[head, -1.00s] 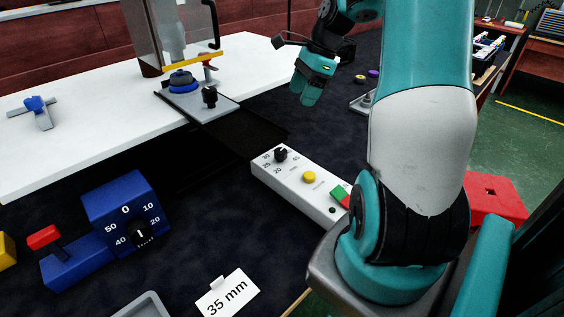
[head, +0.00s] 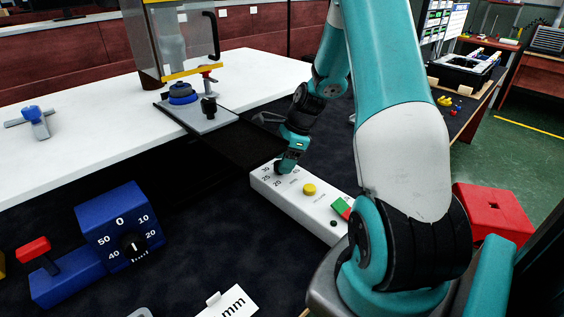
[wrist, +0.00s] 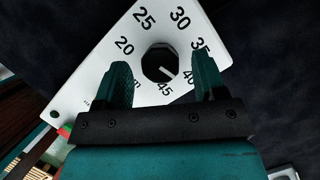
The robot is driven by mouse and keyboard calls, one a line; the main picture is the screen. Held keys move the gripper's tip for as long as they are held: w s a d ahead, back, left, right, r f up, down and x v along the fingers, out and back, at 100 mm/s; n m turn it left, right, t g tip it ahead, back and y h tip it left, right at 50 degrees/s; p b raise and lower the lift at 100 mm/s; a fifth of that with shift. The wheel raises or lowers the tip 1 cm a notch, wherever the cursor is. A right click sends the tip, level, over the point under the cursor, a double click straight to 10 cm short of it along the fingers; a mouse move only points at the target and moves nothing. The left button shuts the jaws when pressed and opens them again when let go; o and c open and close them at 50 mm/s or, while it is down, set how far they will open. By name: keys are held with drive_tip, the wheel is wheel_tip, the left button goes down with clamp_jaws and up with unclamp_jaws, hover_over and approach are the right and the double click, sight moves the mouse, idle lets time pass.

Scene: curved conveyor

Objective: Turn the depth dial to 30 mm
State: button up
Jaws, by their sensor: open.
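The depth dial (wrist: 158,62) is a black knob on a white panel (wrist: 95,85) marked 20 to 45. Its white pointer line slants to the lower right, toward the 40 mark. In the wrist view my open gripper (wrist: 161,66) has one finger on each side of the knob, with gaps showing on both sides. I cannot tell how far above the panel the fingertips are. Nothing is held.
The panel also has a yellow button (head: 309,189) and a green-and-red switch (head: 341,207). A blue box (head: 100,225) with another dial and a red lever stands at left. A white card (head: 228,303) lies in front, partly cut off. A guarded machine (head: 172,50) stands behind.

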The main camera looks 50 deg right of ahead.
drive_tip(key=shift+w+a+f, duration=0.1)
drive_tip(key=shift+a+f, duration=0.05)
drive_tip(key=shift+f, duration=0.25)
drive_tip(key=shift+c, duration=0.4)
drive_tip(key=c, duration=0.8)
drive_tip(key=shift+c, duration=0.2)
